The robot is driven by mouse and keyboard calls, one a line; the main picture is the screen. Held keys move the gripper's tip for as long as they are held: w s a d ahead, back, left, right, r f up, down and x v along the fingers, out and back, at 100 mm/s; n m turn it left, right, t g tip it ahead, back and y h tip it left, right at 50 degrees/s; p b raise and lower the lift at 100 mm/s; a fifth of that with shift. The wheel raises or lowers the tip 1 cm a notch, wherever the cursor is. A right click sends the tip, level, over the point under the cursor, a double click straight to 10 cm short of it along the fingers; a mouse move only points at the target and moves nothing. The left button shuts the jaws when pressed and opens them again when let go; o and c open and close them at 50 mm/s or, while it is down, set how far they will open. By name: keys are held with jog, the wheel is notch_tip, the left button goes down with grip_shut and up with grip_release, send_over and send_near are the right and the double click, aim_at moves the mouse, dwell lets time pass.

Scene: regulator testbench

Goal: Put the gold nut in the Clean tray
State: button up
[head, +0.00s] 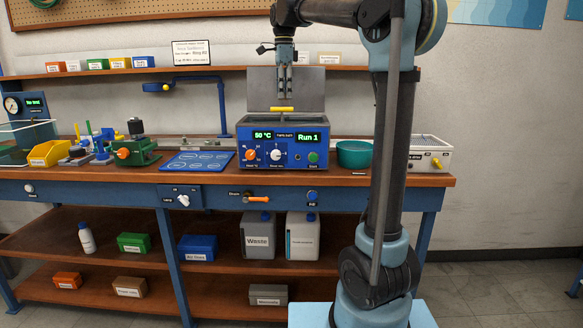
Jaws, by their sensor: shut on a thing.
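My gripper (284,96) points down in front of the raised grey lid (308,88) of the blue bath (262,133) marked Run 1. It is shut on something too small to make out. A yellow bar (283,109) shows just below the fingertips, at the bath's top; whether they touch it is unclear. I cannot pick out the gold nut for certain.
A teal bowl (353,153) stands right of the bath. A blue mat (198,161) lies left of it, beside a green fixture (136,153) and a yellow bin (49,153). A shelf (221,70) runs along the wall.

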jog(key=shift+r, duration=0.9)
notch_tip(320, 180, down, 7)
